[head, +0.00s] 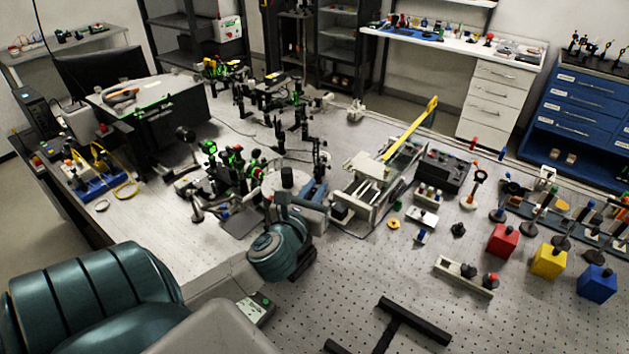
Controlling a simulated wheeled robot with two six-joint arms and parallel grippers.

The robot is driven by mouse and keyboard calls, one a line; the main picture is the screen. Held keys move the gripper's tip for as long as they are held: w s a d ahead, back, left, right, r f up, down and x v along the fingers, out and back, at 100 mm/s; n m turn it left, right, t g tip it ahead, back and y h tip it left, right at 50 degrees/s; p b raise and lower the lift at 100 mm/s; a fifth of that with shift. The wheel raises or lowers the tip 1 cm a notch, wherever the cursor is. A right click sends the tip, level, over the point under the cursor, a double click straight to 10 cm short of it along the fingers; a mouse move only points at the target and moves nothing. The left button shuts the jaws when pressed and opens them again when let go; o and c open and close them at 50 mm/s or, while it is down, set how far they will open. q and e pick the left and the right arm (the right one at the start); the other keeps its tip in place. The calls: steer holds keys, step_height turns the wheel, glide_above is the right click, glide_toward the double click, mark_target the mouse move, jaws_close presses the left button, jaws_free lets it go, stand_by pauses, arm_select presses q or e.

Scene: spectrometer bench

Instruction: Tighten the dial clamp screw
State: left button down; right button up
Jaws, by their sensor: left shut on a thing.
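My left arm comes in from the lower left, and its gripper (284,199) is at the near side of a pale round dial table (272,184) in the middle of the bench. A dark cylinder (287,177) stands up at the dial, just beyond the gripper. The left gripper is shut on a small part at the dial's near edge, where the clamp screw is. The screw itself is hidden behind the jaws and wrist, so its turn cannot be seen. My right gripper is not in view.
Black optics mounts (222,172) crowd the left of the dial. A light metal instrument with a yellow arm (411,128) stands close on the right. Red (502,240), yellow (548,261) and blue (596,283) blocks sit farther right.

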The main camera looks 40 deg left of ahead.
arm_select(q)
steer(key=shift+m+h, duration=0.4)
steer(key=shift+h, duration=0.2)
steer(key=c, duration=1.5)
jaws_free()
steer(key=shift+w, duration=0.1)
steer(key=shift+o, duration=0.2)
steer(key=shift+s+d+f, duration=0.1)
steer(key=shift+s+f, duration=0.05)
steer(key=shift+s, duration=0.35)
steer(key=v, duration=1)
steer(key=shift+o, duration=0.4)
steer(key=shift+w, duration=0.1)
